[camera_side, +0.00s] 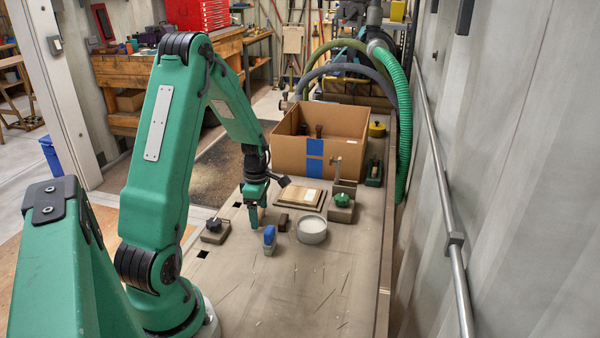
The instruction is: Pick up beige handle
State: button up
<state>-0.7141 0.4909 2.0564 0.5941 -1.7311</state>
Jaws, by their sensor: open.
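My gripper (255,212) points down over the grey bench top, left of the middle, with its jaws open. A small beige upright piece, perhaps the beige handle (262,214), shows right beside the green fingers. The fingers hide part of it, and I cannot tell whether it stands between the jaws or touches them. A blue-handled tool (270,238) stands just in front of my gripper, apart from it.
A dark block (283,222) and a round white dish (312,230) stand to the right. A black-knobbed block (215,230) is at left. A flat wooden board (300,197), a green-knobbed fixture (341,206) and a cardboard box (350,150) lie behind. The bench front is clear.

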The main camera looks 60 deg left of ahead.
aim_at(260, 213)
dwell(0.3)
jog(key=c, duration=1)
jog(key=shift+r, duration=0.2)
jog(key=shift+c, duration=0.2)
jog(key=shift+r, duration=0.5)
jog(key=r, duration=0.3)
jog(key=shift+d, duration=0.2)
jog(key=w+d+r, duration=0.2)
jog(key=d+r, duration=0.4)
jog(key=d, duration=0.5)
jog(key=shift+r, duration=0.3)
jog(key=w+a+f+m, duration=0.1)
jog(key=w+a, duration=1.2)
jog(key=w, duration=0.2)
jog(key=shift+w, duration=0.4)
